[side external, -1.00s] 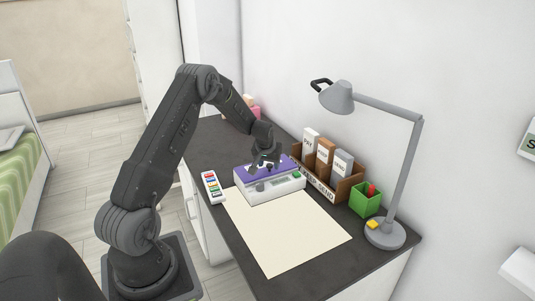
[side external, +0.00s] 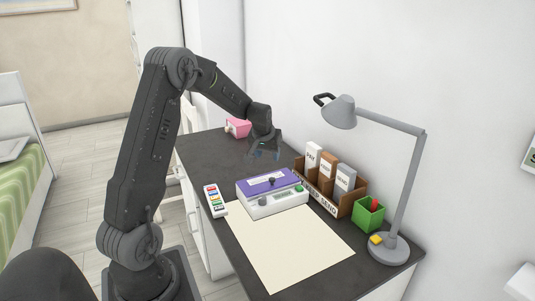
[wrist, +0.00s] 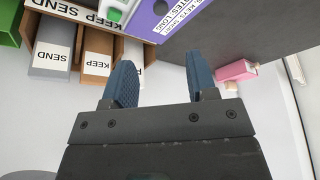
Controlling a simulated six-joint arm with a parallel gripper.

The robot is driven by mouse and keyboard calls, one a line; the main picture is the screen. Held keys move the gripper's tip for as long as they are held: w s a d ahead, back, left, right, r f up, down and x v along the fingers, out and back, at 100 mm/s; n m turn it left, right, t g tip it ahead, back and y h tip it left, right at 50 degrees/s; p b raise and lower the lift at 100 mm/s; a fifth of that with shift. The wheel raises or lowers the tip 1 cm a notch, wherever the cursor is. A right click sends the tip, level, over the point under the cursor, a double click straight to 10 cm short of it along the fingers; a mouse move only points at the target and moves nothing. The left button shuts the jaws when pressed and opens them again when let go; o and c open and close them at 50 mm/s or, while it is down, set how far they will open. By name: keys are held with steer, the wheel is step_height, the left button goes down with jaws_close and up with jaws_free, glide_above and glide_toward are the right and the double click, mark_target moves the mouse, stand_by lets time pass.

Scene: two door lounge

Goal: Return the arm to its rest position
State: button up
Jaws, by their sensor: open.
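My gripper (side external: 264,152) hangs over the dark desk, above and behind the white device with the purple top (side external: 270,190). In the wrist view, my gripper (wrist: 163,85) shows two blue fingers spread apart with nothing between them. The purple top (wrist: 170,20) shows at the upper edge of that view, clear of the fingers. A small dark knob stands on the purple top.
A brown sorter (side external: 330,188) with labelled boxes stands right of the device, beside a green cup (side external: 367,214) and a grey lamp (side external: 385,248). A pink object (side external: 238,127) lies at the back. A cream sheet (side external: 285,245) covers the front. The wall is close behind.

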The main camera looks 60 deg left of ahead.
steer(key=s+d+r+m+t+h, duration=0.1)
steer(key=s+d+r+m, duration=0.1)
steer(key=d+r, duration=0.55)
steer(key=s+d+r+m, duration=0.2)
steer(key=s+d+r, duration=0.15)
steer(key=d, duration=0.65)
steer(key=s+d+r+m+t+h, duration=0.1)
steer(key=s+d+m, duration=0.3)
steer(key=s+d, duration=1.1)
steer(key=shift+s+d+r+m+h, duration=0.35)
steer(key=shift+s+r+h, duration=0.3)
steer(key=shift+s, duration=0.3)
